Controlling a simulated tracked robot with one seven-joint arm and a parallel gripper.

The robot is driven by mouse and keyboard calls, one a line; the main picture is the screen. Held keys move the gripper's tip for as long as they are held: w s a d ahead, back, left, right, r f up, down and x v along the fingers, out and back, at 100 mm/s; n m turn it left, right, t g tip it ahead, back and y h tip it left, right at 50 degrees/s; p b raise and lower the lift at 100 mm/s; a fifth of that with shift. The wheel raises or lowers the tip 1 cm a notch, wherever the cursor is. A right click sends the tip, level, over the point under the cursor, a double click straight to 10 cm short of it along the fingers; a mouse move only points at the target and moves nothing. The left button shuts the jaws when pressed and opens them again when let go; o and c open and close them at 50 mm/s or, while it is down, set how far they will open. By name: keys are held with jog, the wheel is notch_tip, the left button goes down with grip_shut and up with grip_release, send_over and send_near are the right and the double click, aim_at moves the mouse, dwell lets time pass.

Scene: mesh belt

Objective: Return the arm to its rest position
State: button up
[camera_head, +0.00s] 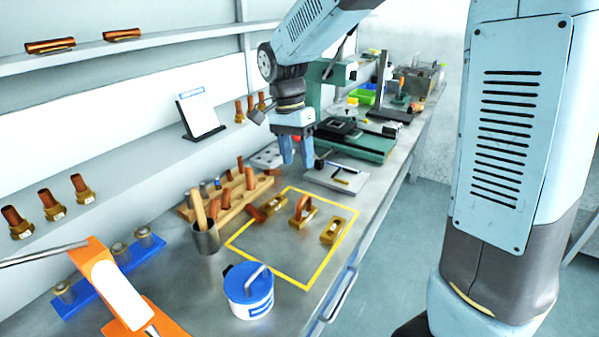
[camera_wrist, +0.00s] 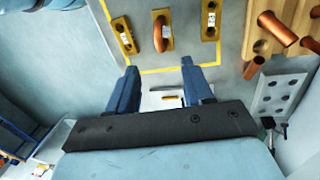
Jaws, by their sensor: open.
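My gripper (camera_head: 297,150) hangs from my light-blue arm above the bench, fingers pointing down. In the head view it is over the back part of the bench, beyond the yellow-taped area. In the wrist view its two blue fingers (camera_wrist: 158,82) are apart with nothing held between them. Below the fingers, the wrist view shows a pale tray (camera_wrist: 160,100), partly hidden by the gripper. The exact height of the gripper above the bench is hard to tell.
Brass and copper parts, including a bent copper piece (camera_head: 304,207), stand inside the yellow tape (camera_head: 285,278). A wooden rack (camera_head: 228,201) and a blue-white pot (camera_head: 248,291) are nearby. A green machine (camera_head: 365,145) stands behind the gripper.

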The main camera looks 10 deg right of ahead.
jog(key=shift+r, duration=0.7)
jog(key=s+d+r+n+t, duration=0.3)
jog(key=s+d+n, duration=0.1)
jog(key=s+d, duration=0.4)
jog(key=s+d+r+n+t+y, duration=0.1)
jog(key=s+d+r+n+t, duration=0.3)
jog(key=s+d, duration=0.5)
jog(key=shift+s+d+r, duration=0.3)
jog(key=shift+s, duration=0.5)
